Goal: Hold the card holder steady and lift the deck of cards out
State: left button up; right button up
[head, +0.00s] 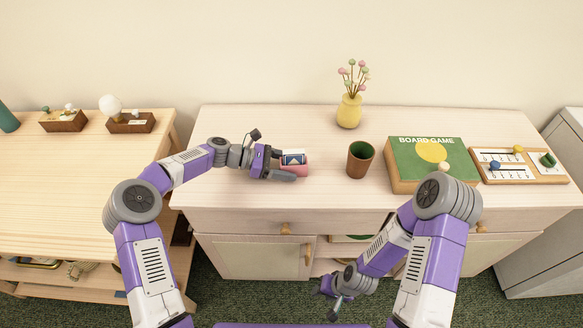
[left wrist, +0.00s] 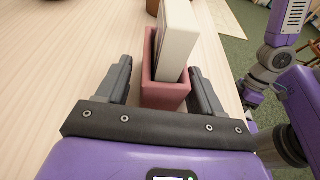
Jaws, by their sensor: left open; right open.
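The pink card holder (head: 302,171) stands on the cabinet top, left of the dark cup. In the left wrist view the cream deck (left wrist: 178,35) sticks up out of the pink holder (left wrist: 163,96). My left gripper (head: 285,165) is open, with one finger on each side of the holder. In the left wrist view gaps show between the fingers and the holder's walls. My right gripper (head: 335,303) is low in front of the cabinet, far from the holder, open and empty.
The cabinet top (head: 230,200) is clear around the holder. A green and brown cup (head: 360,160) stands to its right, a yellow vase (head: 349,112) behind. A board game box (head: 405,172) and a scoring board (head: 520,172) are farther right. A lower wooden table (head: 60,185) is at left.

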pick_arm(q)
jog(key=shift+d+f, duration=0.2)
jog(key=shift+d, duration=0.25)
jog(key=c, duration=0.9)
dwell(0.3)
